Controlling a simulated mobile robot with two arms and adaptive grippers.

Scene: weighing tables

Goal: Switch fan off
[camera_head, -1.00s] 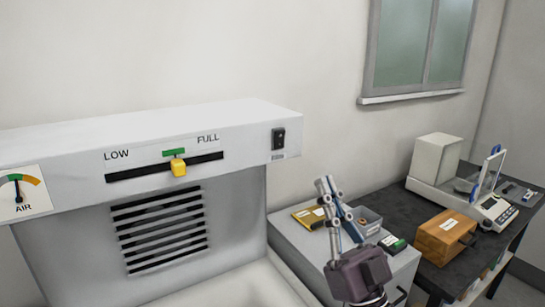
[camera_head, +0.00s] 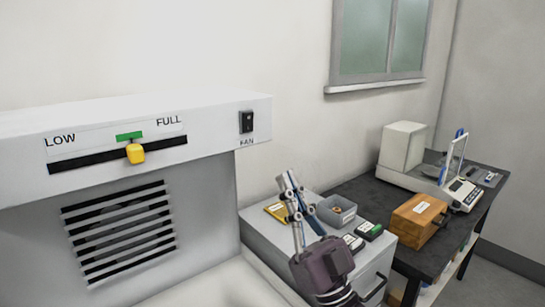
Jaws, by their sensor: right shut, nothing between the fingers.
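The black fan rocker switch (camera_head: 247,122) is on the front face of the white hood (camera_head: 215,110), at its right end, with the label FAN below it. Its rocker position is too small to tell. My right gripper (camera_head: 287,183) is shut and empty, pointing up, below and to the right of the switch in the picture and apart from it. A yellow slider knob (camera_head: 136,153) sits in a black slot between LOW and FULL, below a green mark. My left gripper is not in view.
A grey cabinet (camera_head: 262,228) beside the hood carries a yellow box (camera_head: 277,211), a grey bin (camera_head: 336,210) and small dark boxes (camera_head: 369,231). A dark table (camera_head: 352,193) holds a wooden box (camera_head: 418,220) and a balance (camera_head: 462,194).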

